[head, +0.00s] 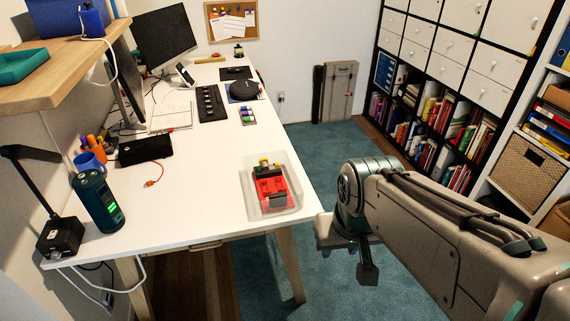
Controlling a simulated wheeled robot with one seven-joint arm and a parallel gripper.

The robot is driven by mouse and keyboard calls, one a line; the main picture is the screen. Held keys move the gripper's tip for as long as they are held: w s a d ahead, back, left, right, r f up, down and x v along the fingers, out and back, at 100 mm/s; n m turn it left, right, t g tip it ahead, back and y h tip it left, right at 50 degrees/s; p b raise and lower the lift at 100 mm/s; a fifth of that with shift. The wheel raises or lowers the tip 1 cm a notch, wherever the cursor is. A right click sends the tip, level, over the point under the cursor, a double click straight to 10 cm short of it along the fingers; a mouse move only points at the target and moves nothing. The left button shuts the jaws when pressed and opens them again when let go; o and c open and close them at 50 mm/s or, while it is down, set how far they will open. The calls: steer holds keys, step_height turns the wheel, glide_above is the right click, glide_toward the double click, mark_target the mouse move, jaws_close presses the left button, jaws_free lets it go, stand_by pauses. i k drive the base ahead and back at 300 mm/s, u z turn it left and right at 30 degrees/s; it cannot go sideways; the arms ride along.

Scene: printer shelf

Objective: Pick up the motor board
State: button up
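A red block-shaped item with black and yellow parts (270,187) lies in a clear plastic bin (254,211) near the right front edge of the white desk. It may be the motor board, but at this size I cannot tell. My gripper (368,273) hangs off the desk's right side, over the teal carpet, pointing down. It is to the right of the bin and apart from it. Only one dark finger shape shows clearly, so its opening cannot be made out. I see nothing held in it.
The white desk (205,180) has clear surface left of the bin. A dark green cylinder (97,202), a blue mug (89,163) and a black case (146,149) stand at its left. A wooden shelf (62,65) overhangs the far left. Bookshelves line the right.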

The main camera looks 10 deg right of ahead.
mark_target(270, 183)
steer(key=z, duration=1)
steer(key=i, duration=3.3)
steer(key=u, duration=3.75)
steer(key=i, duration=0.5)
steer(key=z, duration=0.05)
